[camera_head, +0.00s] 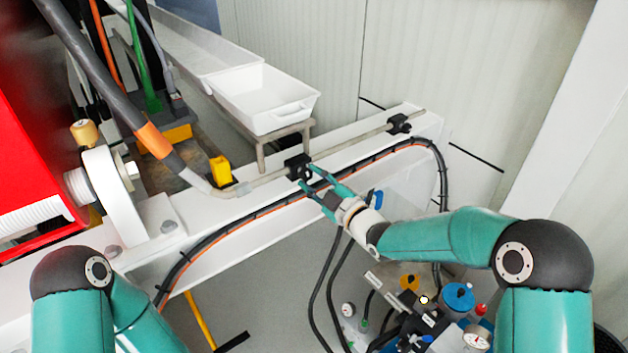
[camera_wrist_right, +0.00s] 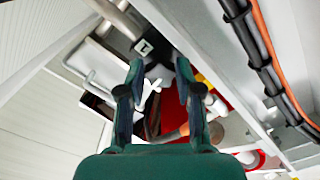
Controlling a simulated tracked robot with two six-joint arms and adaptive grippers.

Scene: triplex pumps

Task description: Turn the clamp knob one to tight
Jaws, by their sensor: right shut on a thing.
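The black clamp (camera_head: 297,167) sits on the thin grey pipe on top of the white beam. My right gripper (camera_head: 314,180) is at the near side of this clamp, its teal fingers reaching up to it from the lower right. It is shut on the clamp's knob, which the fingers largely hide in the head view. In the right wrist view, the two fingers of my gripper (camera_wrist_right: 159,68) flank a small pale T-shaped part, with the dark clamp block (camera_wrist_right: 144,47) just beyond. How far the knob is turned cannot be told. My left gripper is out of view.
A second black clamp (camera_head: 399,123) sits farther right on the pipe. A black hose with an orange line (camera_head: 290,198) runs along the white beam (camera_head: 232,250). A white tray (camera_head: 262,99) stands behind. Gauges and valves (camera_head: 440,310) lie below my right forearm.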

